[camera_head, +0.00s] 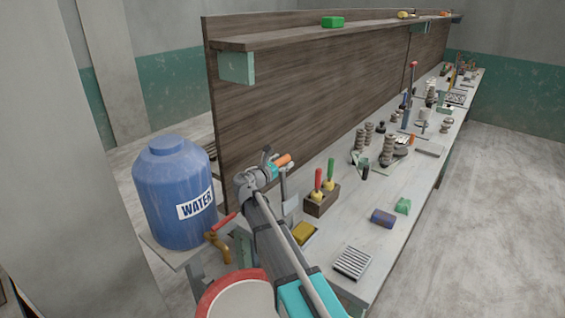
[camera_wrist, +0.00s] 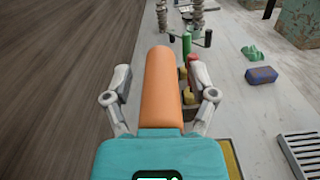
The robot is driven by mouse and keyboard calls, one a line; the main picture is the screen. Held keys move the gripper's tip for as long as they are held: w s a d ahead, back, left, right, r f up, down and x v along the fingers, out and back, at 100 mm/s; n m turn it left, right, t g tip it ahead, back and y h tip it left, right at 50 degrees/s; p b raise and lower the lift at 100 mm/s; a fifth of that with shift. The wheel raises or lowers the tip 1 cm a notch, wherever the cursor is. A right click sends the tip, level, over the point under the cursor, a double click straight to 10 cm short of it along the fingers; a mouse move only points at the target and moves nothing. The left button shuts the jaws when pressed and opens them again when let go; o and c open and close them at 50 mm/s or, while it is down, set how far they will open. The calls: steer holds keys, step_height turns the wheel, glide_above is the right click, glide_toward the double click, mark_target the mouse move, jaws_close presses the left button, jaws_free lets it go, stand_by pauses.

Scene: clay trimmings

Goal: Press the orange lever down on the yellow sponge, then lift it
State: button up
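The orange lever (camera_head: 283,160) shows just beyond the end of my arm in the head view. In the wrist view the orange lever (camera_wrist: 161,88) runs forward between my gripper's fingers. My gripper (camera_head: 268,172) is open, with a finger on each side of the lever and visible gaps. The lever's near end is hidden behind the teal gripper body in the wrist view. The yellow sponge (camera_head: 304,232) lies on the bench to the right of my arm. A yellow patch at the lower right of the wrist view may be the sponge, mostly hidden.
A wooden block (camera_head: 321,204) with red- and green-handled tools stands beside my gripper. A blue water barrel (camera_head: 175,200) is at left, a wooden back panel (camera_head: 290,90) behind.

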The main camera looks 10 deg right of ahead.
jaws_close()
steer(key=shift+s+d, duration=1.15)
steer(key=shift+o, duration=0.3)
jaws_free()
steer(key=shift+a, duration=0.1)
steer(key=v, duration=1.1)
steer(key=shift+s+a, duration=0.25)
steer(key=shift+s, duration=0.05)
steer(key=shift+r, duration=0.1)
steer(key=shift+c, duration=0.3)
